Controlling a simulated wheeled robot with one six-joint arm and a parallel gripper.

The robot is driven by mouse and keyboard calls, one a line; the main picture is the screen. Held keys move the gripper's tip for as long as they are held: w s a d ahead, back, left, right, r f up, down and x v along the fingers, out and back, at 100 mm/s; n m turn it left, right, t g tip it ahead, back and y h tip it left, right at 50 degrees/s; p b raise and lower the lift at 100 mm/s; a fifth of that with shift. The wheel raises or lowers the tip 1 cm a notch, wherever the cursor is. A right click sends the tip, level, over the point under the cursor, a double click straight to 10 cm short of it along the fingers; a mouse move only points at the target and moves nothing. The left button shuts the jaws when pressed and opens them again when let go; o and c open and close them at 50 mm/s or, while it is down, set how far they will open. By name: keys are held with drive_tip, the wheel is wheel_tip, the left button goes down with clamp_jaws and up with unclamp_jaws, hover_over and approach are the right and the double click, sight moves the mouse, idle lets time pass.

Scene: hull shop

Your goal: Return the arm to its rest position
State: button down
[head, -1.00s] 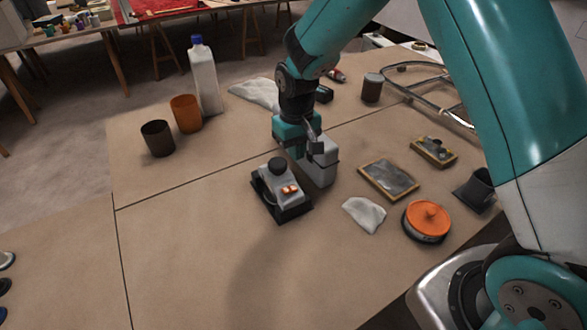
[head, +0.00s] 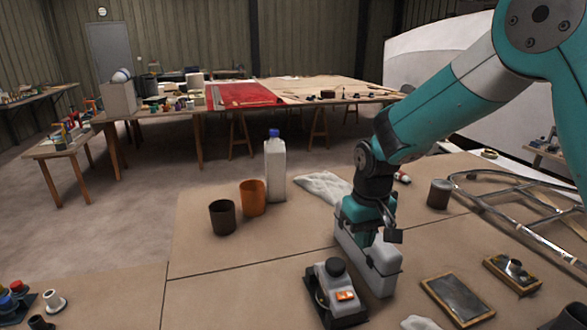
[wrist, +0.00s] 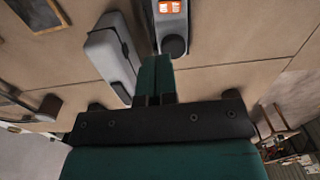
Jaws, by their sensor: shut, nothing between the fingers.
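My gripper (head: 366,236) is shut and empty at the end of my teal arm. In the head view it hangs in front of a long grey case (head: 378,266) on the bench and hides part of it. In the wrist view its teal fingers (wrist: 155,64) are together, with bare bench beneath. The grey case (wrist: 112,52) lies to their left there, and a grey tool with a dark round knob (wrist: 173,46) and an orange switch lies just beyond the tips. I cannot tell the exact height of the gripper above the bench.
The grey tool (head: 324,282) sits near the gripper. A white bottle (head: 276,172), an orange cup (head: 252,198) and a dark cup (head: 222,218) stand left. A dark can (head: 439,194), metal frame (head: 520,205) and framed trays (head: 456,299) are right.

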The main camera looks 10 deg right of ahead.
drive_tip(key=s+a+r+n+y, duration=0.15)
drive_tip(key=s+r, duration=0.25)
drive_tip(key=s, duration=0.5)
drive_tip(key=s+a+r+n+y, duration=0.15)
drive_tip(key=s+r, duration=0.25)
drive_tip(key=s, duration=0.4)
drive_tip(key=s+a+r+n+y, duration=0.15)
drive_tip(key=s+r, duration=0.25)
drive_tip(key=s, duration=0.5)
drive_tip(key=m+h+b, duration=0.1)
drive_tip(key=m+h, duration=0.2)
drive_tip(key=m, duration=0.2)
hover_over(342, 296)
drive_tip(key=d, duration=0.2)
wheel_tip(342, 296, down, 14)
drive_tip(key=f+p, duration=0.1)
drive_tip(key=f, duration=0.3)
drive_tip(key=a+f, duration=0.1)
drive_tip(key=f, duration=0.3)
drive_tip(key=f+p, duration=0.1)
drive_tip(key=f, duration=0.4)
drive_tip(key=shift+a+f+p, duration=0.1)
drive_tip(key=shift+a+p, duration=0.2)
